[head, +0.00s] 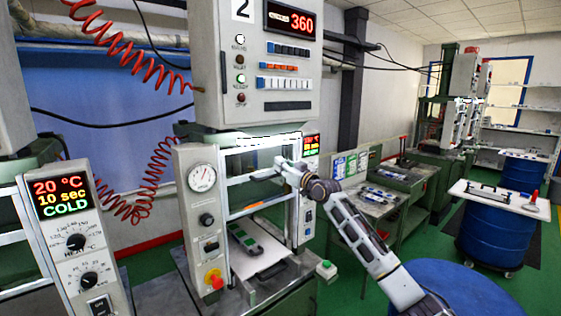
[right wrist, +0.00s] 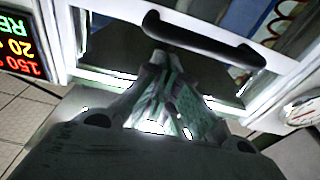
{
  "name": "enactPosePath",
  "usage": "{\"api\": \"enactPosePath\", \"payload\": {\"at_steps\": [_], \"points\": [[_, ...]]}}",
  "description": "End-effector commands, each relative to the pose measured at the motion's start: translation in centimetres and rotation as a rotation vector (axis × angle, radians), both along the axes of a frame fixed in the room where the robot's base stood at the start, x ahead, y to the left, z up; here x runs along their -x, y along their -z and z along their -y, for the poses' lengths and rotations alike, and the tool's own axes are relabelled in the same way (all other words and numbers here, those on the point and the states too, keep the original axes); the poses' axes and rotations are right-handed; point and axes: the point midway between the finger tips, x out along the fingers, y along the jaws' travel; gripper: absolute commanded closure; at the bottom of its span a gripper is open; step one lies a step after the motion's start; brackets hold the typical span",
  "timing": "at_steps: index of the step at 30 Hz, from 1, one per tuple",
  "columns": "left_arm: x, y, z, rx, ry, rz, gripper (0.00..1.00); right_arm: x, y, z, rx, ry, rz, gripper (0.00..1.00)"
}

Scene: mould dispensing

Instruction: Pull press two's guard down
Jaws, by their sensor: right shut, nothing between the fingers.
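Press two (head: 256,60), marked with a 2, stands in the middle of the head view. Its white-framed guard (head: 236,164) is up, and the press opening below shows a mould (head: 243,237) lying inside. In the right wrist view the guard's black bar handle (right wrist: 205,42) crosses its white frame. My right gripper (head: 281,167) is in front of the guard, close to the handle. Its fingers (right wrist: 160,62) are shut and empty, with the tips beside the handle; I cannot tell whether they touch it. My left gripper is out of view.
Press two's side display (head: 311,143) is right of the guard. Another press's control box (head: 70,235), reading COLD, is at the left. A green bench (head: 375,200) stands to the right. A blue drum (head: 465,290) is at the lower right, near my right arm.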

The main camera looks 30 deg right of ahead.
Motion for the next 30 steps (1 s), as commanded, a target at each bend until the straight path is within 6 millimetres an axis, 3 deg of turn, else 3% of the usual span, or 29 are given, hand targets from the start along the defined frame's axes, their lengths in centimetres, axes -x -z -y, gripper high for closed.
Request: {"api": "enactPosePath", "payload": {"at_steps": [21, 30], "points": [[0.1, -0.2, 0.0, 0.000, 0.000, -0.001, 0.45, 0.2, 1.0, 0.0, 0.000, 0.000, 0.000, 1.00], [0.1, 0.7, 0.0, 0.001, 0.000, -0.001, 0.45, 0.2, 2.2, 0.0, 0.000, 0.000, -0.002, 1.00]]}}
